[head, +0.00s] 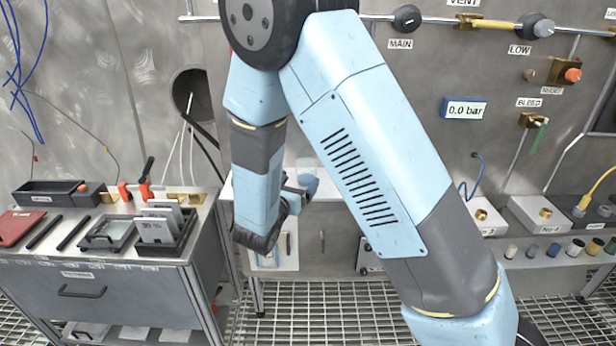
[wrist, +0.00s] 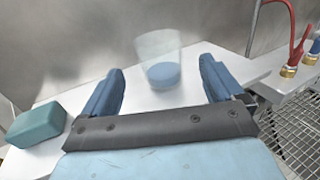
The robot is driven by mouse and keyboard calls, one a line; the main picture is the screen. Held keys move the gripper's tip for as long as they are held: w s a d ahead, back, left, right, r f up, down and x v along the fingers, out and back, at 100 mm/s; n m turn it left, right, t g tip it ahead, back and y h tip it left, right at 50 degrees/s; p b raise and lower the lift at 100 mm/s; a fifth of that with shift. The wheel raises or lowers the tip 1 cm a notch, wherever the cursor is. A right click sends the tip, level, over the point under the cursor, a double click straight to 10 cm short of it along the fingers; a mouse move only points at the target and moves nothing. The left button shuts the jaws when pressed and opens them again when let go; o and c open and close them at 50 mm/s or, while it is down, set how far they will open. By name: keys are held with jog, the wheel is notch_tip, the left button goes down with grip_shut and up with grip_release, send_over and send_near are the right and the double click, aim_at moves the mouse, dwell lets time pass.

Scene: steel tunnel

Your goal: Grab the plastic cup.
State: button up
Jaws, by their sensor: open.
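The plastic cup (wrist: 160,52) is clear with a blue bottom part and stands upright on a white table (wrist: 215,97) in the wrist view. In the head view the cup (head: 306,168) shows small behind my arm, partly covered. My gripper (wrist: 160,82) is open, its two blue fingers spread to the left and right of the cup's near side. The cup lies just beyond or between the fingertips; I cannot tell exactly how deep.
A teal block (wrist: 37,123) lies on the table left of my gripper. Brass fittings with a red hose (wrist: 290,68) stand at the right, beside a metal grating (wrist: 290,125). A grey wall rises behind the cup. A workbench with trays (head: 105,245) stands at the left.

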aim_at(310, 164)
jog(key=shift+r+x, duration=0.2)
jog(key=shift+x, duration=4.1)
jog(key=c, duration=1.1)
jog(key=shift+c, duration=0.2)
